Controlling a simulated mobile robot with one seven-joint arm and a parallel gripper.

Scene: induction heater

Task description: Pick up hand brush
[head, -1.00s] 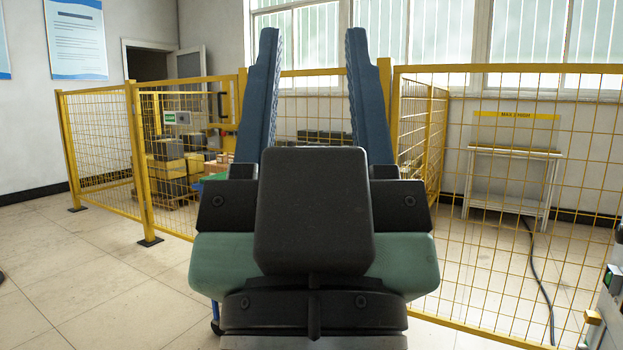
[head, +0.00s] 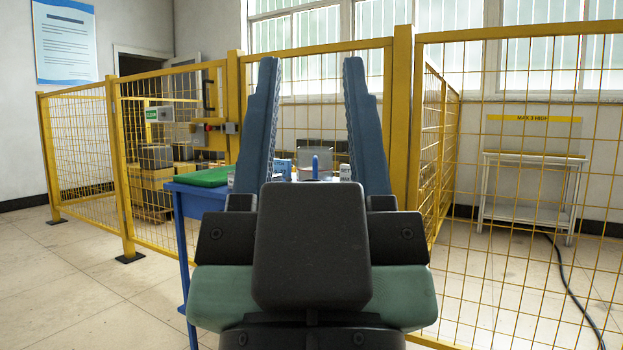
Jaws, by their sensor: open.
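My gripper (head: 311,75) fills the middle of the head view, its two blue fingers pointing up and spread wide apart, with nothing between them. Behind it stands a blue table (head: 180,215) with small items on top. A small upright blue piece (head: 315,168) shows between the fingers, in front of a grey metal item (head: 317,155). I cannot tell whether the blue piece is part of the hand brush. My gripper and wrist hide much of the tabletop.
A green flat item (head: 205,177) lies on the table's left end. Yellow mesh fencing (head: 520,200) stands behind and to the right. A white bench (head: 530,185) is beyond it, with a black cable on the floor. The floor (head: 70,290) at the left is clear.

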